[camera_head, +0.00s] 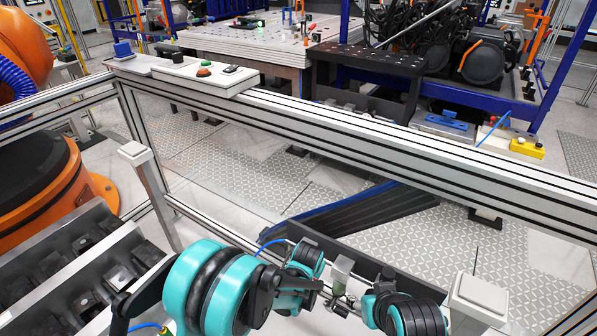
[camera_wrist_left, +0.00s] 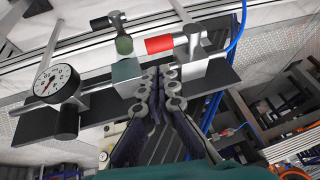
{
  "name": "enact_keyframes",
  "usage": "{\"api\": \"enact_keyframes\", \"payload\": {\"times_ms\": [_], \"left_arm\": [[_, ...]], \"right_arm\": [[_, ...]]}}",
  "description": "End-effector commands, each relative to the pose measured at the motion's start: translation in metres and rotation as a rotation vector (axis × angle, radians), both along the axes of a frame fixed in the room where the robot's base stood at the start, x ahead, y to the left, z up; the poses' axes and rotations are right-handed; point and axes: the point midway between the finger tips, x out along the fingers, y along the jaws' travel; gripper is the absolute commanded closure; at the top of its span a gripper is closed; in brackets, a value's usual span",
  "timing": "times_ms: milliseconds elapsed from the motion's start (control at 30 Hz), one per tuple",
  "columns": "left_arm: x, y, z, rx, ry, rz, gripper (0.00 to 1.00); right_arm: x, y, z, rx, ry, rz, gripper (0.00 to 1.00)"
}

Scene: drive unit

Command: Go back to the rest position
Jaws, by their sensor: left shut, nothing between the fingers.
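My left gripper (camera_wrist_left: 161,88) shows in the left wrist view, its two fingers together with nothing between them. It points at a dark bar (camera_wrist_left: 215,77) that carries fittings. On the bar are a round dial gauge (camera_wrist_left: 57,83), a red-handled valve (camera_wrist_left: 160,44) and a green-grey block (camera_wrist_left: 126,70). I cannot tell the gap between fingertips and bar. In the head view my teal and black left arm reaches in at the bottom, near the dark bar (camera_head: 390,278) and a metal fitting (camera_head: 342,268). My right gripper is not seen.
An aluminium-framed fence with a clear panel (camera_head: 230,165) crosses ahead, with a button panel (camera_head: 205,72) on its rail. An orange robot (camera_head: 45,190) and a metal rack (camera_head: 75,265) stand at the left.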

Motion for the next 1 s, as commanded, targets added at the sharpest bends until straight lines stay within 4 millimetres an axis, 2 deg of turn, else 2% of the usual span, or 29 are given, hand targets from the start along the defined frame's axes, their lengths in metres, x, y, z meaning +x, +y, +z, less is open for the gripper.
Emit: {"api": "enact_keyframes", "payload": {"times_ms": [67, 167, 267, 467, 600, 700, 833, 1000], "left_arm": [[0.000, 0.001, 0.002, 0.000, 0.000, 0.002, 1.00], [-0.001, 0.011, 0.015, -0.007, -0.003, 0.017, 1.00], [-0.005, 0.033, 0.045, -0.021, -0.009, 0.055, 1.00], [-0.032, 0.098, 0.119, -0.065, -0.026, 0.164, 1.00], [-0.064, 0.142, 0.159, -0.096, -0.041, 0.241, 1.00], [-0.091, 0.170, 0.180, -0.117, -0.054, 0.297, 1.00], [-0.130, 0.203, 0.198, -0.145, -0.073, 0.371, 1.00], [-0.179, 0.235, 0.205, -0.177, -0.096, 0.458, 1.00]], "right_arm": [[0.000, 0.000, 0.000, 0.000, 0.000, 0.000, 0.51], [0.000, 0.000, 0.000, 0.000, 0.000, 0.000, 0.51], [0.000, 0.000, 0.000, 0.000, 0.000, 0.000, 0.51], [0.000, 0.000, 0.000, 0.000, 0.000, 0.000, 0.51], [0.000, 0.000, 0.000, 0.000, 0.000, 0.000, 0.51], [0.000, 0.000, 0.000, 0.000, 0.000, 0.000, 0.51], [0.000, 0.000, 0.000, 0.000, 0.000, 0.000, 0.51], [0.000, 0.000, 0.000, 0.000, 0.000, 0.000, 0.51]]}}
